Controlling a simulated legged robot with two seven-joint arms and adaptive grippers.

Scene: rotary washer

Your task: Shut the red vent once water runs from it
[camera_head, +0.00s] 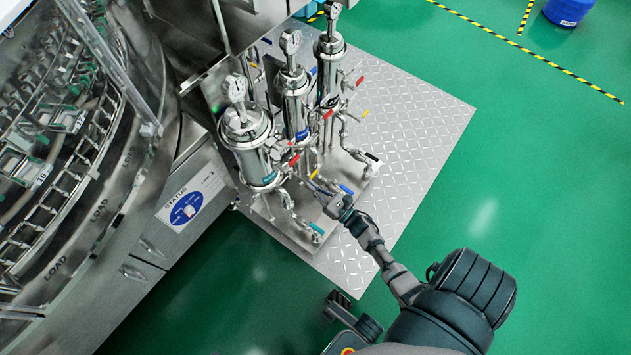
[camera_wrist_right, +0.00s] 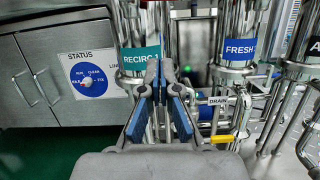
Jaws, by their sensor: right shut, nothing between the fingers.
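Several red vent handles show on the steel filter housings in the head view: one on the nearest housing (camera_head: 294,160), one on the middle housing (camera_head: 328,115) and one on the far housing (camera_head: 360,80). I cannot tell which one the task means. No running water can be made out. My right gripper (camera_head: 316,186) is low beside the nearest housing, among the pipes and valves. In the wrist view its blue-padded fingers (camera_wrist_right: 158,85) are shut and empty, in front of the housing labelled RECIRC (camera_wrist_right: 139,58). No red handle shows clearly there. My left gripper is not in view.
A DRAIN tag (camera_wrist_right: 217,101) and a yellow handle (camera_wrist_right: 221,139) are right of the fingers. The FRESH housing (camera_wrist_right: 239,48) stands further right. The rotary washer (camera_head: 70,190) with a STATUS dial (camera_head: 187,208) fills the left. Green floor (camera_head: 540,180) is clear at right.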

